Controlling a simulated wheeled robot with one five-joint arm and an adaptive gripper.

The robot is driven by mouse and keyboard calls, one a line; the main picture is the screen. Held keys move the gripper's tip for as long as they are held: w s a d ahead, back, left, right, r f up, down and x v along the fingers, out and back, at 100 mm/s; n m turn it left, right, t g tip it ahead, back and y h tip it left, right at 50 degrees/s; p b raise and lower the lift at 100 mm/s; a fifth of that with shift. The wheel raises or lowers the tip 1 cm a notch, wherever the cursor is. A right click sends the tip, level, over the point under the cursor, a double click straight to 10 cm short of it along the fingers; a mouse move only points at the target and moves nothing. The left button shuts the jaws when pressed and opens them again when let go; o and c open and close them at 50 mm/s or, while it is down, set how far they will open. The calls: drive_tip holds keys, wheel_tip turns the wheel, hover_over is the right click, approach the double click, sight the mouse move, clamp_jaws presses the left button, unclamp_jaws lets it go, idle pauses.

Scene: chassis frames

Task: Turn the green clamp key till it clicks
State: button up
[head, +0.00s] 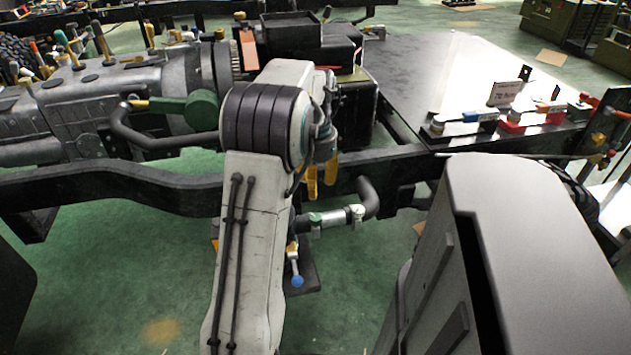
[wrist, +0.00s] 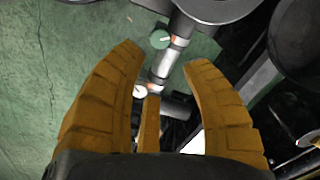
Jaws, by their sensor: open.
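The green clamp key (wrist: 160,39) is a small round knob with a pale mark, on the clamp at the upper end of a silver pipe in the wrist view. It also shows in the head view (head: 315,218), left of the silver pipe (head: 335,217). A white clamp key (wrist: 139,91) sits at the pipe's other end. My gripper (wrist: 164,62) has its yellow fingers spread, with nothing between them touched as far as I can see. In the head view my gripper (head: 321,180) hangs above the pipe, apart from it.
A black chassis rail (head: 110,182) runs behind the pipe. A bent black hose (head: 369,198) joins the pipe's right end. A blue-knobbed part (head: 297,281) stands below. A dark table (head: 440,75) with small fixtures is at the right. Green floor lies open at front left.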

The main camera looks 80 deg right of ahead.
drive_tip(key=shift+o, duration=1.5)
drive_tip(key=shift+r+p, duration=0.25)
drive_tip(key=shift+p, duration=0.05)
drive_tip(key=n+y+p, duration=0.1)
drive_tip(key=n+p, duration=0.1)
drive_tip(key=n, duration=0.3)
hover_over(315, 216)
drive_tip(key=a, duration=0.2)
wheel_tip(315, 216, down, 4)
drive_tip(key=shift+d+f, duration=0.15)
drive_tip(key=shift+f, duration=0.05)
drive_tip(key=n, duration=0.4)
drive_tip(key=shift+d+f, duration=0.25)
drive_tip(key=shift+d, duration=0.05)
drive_tip(key=n, duration=0.2)
drive_tip(key=d+n+h, duration=0.1)
drive_tip(key=n, duration=0.1)
drive_tip(key=shift+n, duration=0.9)
drive_tip(key=shift+f, duration=0.2)
drive_tip(key=shift+n, duration=0.3)
drive_tip(key=shift+f+b, duration=0.75)
drive_tip(key=shift+f, duration=2.75)
drive_tip(key=shift+c, duration=0.4)
